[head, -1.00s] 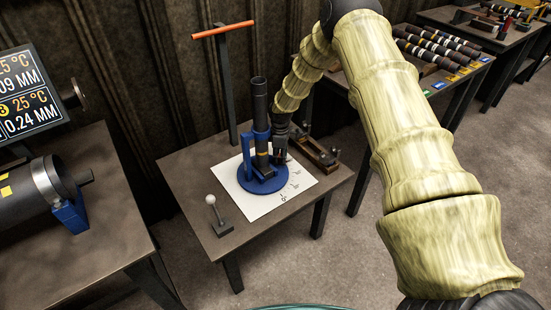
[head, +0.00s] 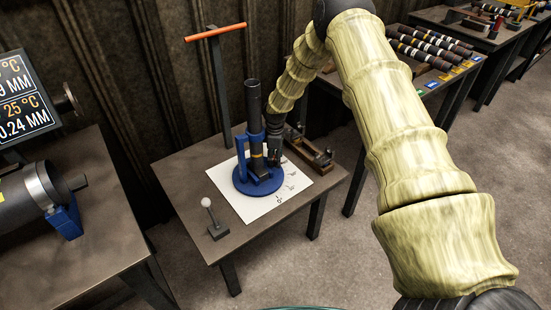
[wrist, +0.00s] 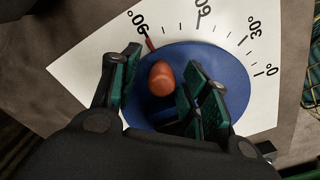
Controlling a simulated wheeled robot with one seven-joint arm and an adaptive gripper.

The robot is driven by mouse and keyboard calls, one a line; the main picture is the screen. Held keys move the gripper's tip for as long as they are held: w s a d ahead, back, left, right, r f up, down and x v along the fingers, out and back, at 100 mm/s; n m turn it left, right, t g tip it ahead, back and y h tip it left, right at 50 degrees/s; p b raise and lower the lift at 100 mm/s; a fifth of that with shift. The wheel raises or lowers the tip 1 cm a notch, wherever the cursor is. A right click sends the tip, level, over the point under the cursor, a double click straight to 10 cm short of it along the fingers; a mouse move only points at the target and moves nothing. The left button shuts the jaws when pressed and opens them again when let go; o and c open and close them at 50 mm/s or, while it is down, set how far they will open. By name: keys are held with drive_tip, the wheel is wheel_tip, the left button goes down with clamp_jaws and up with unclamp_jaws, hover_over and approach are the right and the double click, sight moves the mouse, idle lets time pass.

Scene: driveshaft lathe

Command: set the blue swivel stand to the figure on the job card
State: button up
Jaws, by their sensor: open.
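The blue swivel stand (head: 257,182) stands on a white dial sheet, holding a dark upright tube (head: 254,98). In the wrist view its blue round base (wrist: 235,85) shows, with a rounded orange-red knob (wrist: 161,78) above it. A thin red pointer (wrist: 151,43) at the base's edge lies at or very near the 90° mark. My gripper (wrist: 165,84) is open, one finger on each side of the knob; I cannot tell whether either touches it. In the head view my gripper (head: 276,148) is at the stand's right side, partly hidden. I cannot make out a job card.
The dial sheet (head: 243,207) has marks from 0° to 90°. A small white-ball lever (head: 207,203) stands at the table's front left. A dark fixture (head: 315,155) lies behind right. A T-post with an orange bar (head: 215,32) rises behind. A screen (head: 22,97) is at left.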

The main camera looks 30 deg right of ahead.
wheel_tip(320, 180, up, 12)
drive_tip(key=shift+f, duration=0.25)
idle(0.6)
